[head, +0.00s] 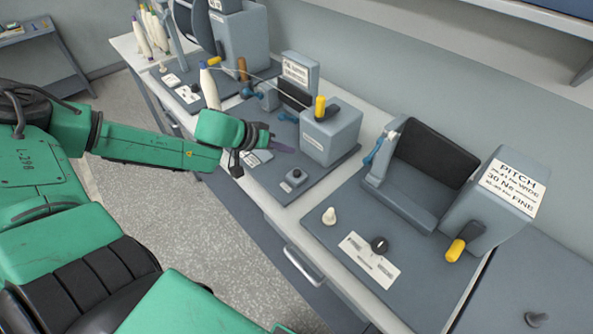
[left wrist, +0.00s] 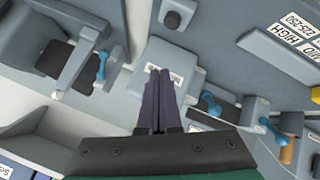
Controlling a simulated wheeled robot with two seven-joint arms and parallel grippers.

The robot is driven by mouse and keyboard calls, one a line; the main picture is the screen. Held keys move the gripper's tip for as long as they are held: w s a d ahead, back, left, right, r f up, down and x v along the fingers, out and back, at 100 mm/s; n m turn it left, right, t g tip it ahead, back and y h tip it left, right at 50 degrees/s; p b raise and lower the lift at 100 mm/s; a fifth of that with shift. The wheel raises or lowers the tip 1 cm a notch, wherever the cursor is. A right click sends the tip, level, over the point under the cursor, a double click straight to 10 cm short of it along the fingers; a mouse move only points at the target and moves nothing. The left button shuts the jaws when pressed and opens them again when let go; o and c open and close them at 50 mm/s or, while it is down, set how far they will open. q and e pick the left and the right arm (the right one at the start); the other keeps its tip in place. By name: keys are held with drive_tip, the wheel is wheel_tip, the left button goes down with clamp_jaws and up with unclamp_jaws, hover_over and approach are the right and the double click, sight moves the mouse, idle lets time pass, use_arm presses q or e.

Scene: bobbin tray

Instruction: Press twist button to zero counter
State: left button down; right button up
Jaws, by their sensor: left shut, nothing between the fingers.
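A small grey box with a dark round button (head: 295,176) sits on the middle station's grey base plate. It also shows at the top of the left wrist view, a square box with a dark round top (left wrist: 172,18). I cannot read a label that names it the twist button. My left gripper (head: 290,150) is shut and empty, with dark fingers. It hangs above the plate, behind and slightly left of the button, apart from it. In the left wrist view the shut fingers (left wrist: 160,72) point toward the grey block. My right gripper is not in view.
A grey block (head: 332,135) with a yellow-knobbed lever stands just right of my left gripper. A white bobbin cone (head: 209,88) stands behind it.

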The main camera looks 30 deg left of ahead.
use_arm(q)
drive_tip(key=d+r, duration=0.1)
drive_tip(key=w+d+r+g+h, duration=0.1)
drive_tip(key=r, duration=0.1)
drive_tip(key=shift+s, duration=0.1)
drive_tip(key=b, duration=0.8)
hover_over(294, 174)
wheel_tip(294, 174, down, 8)
drive_tip(key=shift+a+f, duration=0.1)
drive_tip(key=shift+f, duration=0.1)
drive_tip(key=shift+f+b, duration=0.3)
drive_tip(key=shift+b, duration=0.05)
idle(1.1)
